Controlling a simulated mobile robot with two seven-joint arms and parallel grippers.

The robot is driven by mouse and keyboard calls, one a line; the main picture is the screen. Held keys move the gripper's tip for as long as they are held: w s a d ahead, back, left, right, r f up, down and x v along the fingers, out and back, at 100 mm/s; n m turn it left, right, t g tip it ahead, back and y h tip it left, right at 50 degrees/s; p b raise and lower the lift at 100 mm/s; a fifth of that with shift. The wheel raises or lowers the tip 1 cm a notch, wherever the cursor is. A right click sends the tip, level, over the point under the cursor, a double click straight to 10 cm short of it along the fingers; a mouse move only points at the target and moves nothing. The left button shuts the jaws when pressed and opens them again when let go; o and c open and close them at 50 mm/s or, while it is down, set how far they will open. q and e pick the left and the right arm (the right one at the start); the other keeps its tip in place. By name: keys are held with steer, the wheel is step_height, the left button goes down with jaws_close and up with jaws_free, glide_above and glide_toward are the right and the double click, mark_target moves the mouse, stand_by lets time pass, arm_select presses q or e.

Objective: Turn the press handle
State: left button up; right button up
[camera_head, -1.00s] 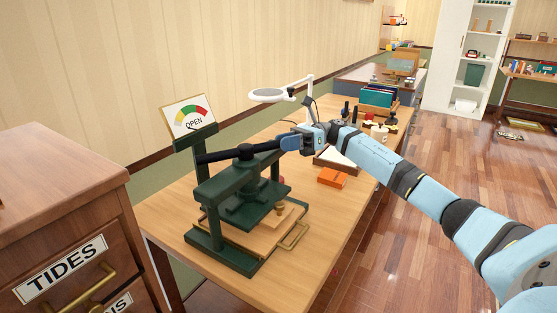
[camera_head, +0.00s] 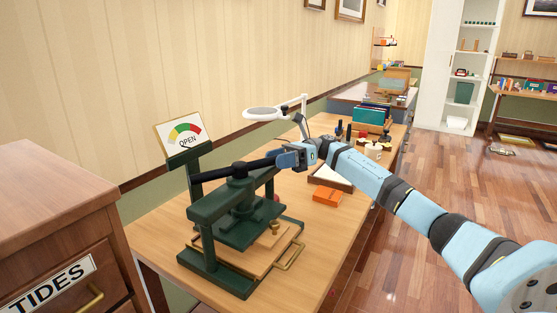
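The dark green book press (camera_head: 234,222) stands on the wooden table (camera_head: 315,268). Its black bar handle (camera_head: 240,170) lies across the top of the frame on a central hub. A wooden board with a brass pull (camera_head: 290,256) lies at the press base. My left gripper is not in view.
A drawer cabinet (camera_head: 60,225) labelled TIDES stands close at the left. An orange box (camera_head: 327,196), a white wedge-shaped item (camera_head: 332,177) and a magnifier lamp (camera_head: 266,113) are on the table beyond the press. The wooden floor at right is open.

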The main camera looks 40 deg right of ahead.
steer(key=s+d, duration=0.2)
steer(key=d, duration=1.1)
steer(key=shift+s+d, duration=0.25)
steer(key=shift+d, duration=0.05)
steer(key=shift+c, duration=0.5)
